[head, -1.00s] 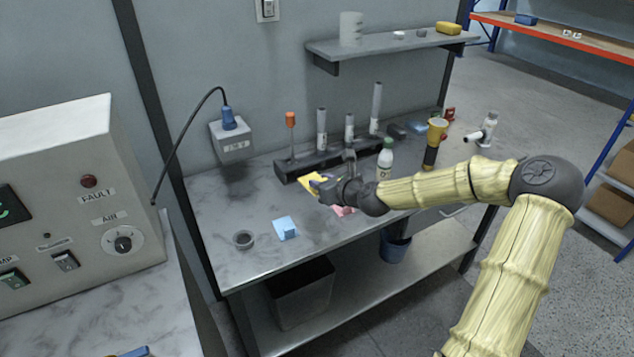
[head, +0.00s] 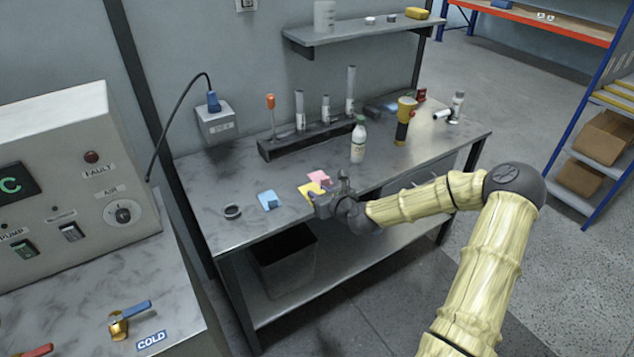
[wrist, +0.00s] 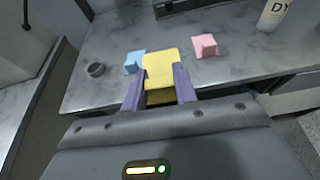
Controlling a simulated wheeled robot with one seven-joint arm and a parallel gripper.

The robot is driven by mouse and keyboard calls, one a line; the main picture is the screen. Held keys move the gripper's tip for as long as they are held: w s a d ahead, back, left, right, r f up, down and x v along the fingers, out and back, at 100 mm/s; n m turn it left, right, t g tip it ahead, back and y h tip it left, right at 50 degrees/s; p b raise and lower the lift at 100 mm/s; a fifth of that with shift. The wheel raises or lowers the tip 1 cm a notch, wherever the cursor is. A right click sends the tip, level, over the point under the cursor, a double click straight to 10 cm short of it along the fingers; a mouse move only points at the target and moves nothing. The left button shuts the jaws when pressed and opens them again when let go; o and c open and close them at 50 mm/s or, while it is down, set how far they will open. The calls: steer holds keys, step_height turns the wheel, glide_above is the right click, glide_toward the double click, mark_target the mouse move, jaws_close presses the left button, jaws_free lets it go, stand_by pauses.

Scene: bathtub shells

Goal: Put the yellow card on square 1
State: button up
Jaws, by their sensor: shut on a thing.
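The yellow card (head: 312,190) is held in my gripper (head: 320,197), near the bench's front edge. In the wrist view the yellow card (wrist: 160,66) sits between the two purple fingers of my gripper (wrist: 158,82), which are shut on it. A light blue card (head: 268,200) lies on the bench to its left, and a pink card (head: 319,177) lies just behind it. Both also show in the wrist view, blue (wrist: 134,62) and pink (wrist: 205,46). I cannot make out a numbered square. Whether the yellow card touches the bench is unclear.
A grey ring-shaped cup (head: 232,211) stands left of the blue card. A dark rack (head: 310,139) with upright tubes is behind, with a white bottle (head: 358,142) and a yellow torch (head: 404,120) to the right. Bare marbled bench (head: 215,180) shows at the left.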

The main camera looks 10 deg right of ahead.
steer(key=s+a+f+m+h, duration=0.1)
steer(key=s+f+h, duration=0.1)
steer(key=s+f, duration=0.7)
steer(key=s+a+f+m+h+b, duration=0.1)
steer(key=s+f, duration=0.7)
steer(key=f, duration=0.8)
steer(key=shift+s+a+f+m+h, duration=0.4)
steer(key=shift+a+m+h, duration=0.1)
steer(key=shift+m, duration=0.2)
steer(key=shift+w, duration=0.1)
